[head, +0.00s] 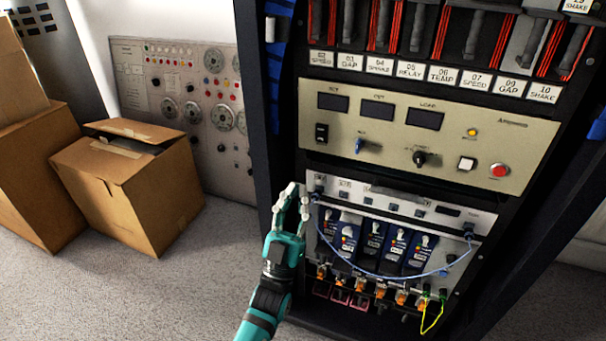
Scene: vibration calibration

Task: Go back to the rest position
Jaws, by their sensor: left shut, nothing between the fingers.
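My left gripper (292,208) comes in from the lower left on a teal and black arm. Its pale fingers point up, in front of the left edge of the rack (256,112). The gripper is shut and holds nothing. It is beside the lower panel (460,214) with blue modules (373,238); I cannot tell whether it touches the rack. My right gripper is not in view.
A beige panel (450,142) with dark displays, knobs and a red button is above the modules. A blue cable (385,275) hangs across them. Cardboard boxes (140,190) stand at left. Grey floor (160,290) is clear at lower left.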

